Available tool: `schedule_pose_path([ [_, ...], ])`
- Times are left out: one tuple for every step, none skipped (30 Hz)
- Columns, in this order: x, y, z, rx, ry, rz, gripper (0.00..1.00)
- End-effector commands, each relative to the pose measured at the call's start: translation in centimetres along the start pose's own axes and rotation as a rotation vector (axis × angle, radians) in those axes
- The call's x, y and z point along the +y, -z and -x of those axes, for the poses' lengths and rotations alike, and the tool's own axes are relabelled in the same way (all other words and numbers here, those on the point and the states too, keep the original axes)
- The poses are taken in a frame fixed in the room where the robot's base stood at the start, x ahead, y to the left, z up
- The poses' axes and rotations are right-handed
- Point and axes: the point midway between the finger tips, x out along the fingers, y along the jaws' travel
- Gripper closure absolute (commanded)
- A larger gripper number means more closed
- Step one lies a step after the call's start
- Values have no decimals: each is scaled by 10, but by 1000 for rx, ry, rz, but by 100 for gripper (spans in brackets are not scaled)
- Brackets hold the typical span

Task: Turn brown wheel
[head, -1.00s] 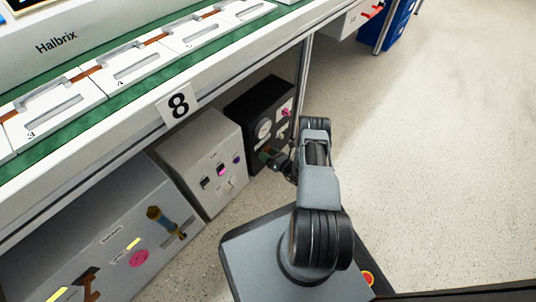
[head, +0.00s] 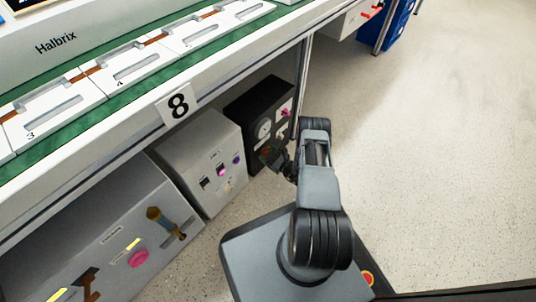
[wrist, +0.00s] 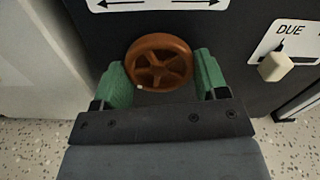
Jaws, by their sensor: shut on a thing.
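The brown wheel (wrist: 158,62) is a spoked handwheel on the dark front of the black box (head: 248,104). In the wrist view it sits between the two green fingertips of my gripper (wrist: 160,78), one at each side of its rim. My gripper is shut on the wheel. In the head view my gripper (head: 272,155) is at the lower front of the black box, and the wheel is mostly hidden there. A small pale mark shows at the wheel's lower left rim.
A label with double arrows (wrist: 158,3) is above the wheel. A pale switch knob (wrist: 275,66) under a "DUE" label stands to the right. A grey box (head: 205,150) is left of the black box, under the bench (head: 130,130). Open floor (head: 430,150) lies to the right.

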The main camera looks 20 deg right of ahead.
Motion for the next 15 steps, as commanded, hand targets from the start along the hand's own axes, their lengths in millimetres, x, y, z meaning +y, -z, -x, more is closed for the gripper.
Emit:
schedule_pose_path([
  [0,0,0,1,0,10,57],
  [0,0,0,1,0,16,57],
  [0,0,0,1,0,21,57],
  [0,0,0,1,0,25,57],
  [0,0,0,1,0,27,57],
  [0,0,0,1,0,30,57],
  [0,0,0,1,0,31,57],
  [0,0,0,1,0,32,57],
  [0,0,0,1,0,33,57],
  [0,0,0,1,0,33,57],
  [0,0,0,1,0,33,57],
  [0,0,0,1,0,33,57],
  [0,0,0,1,0,33,57],
  [0,0,0,1,0,33,57],
  [0,0,0,1,0,32,57],
])
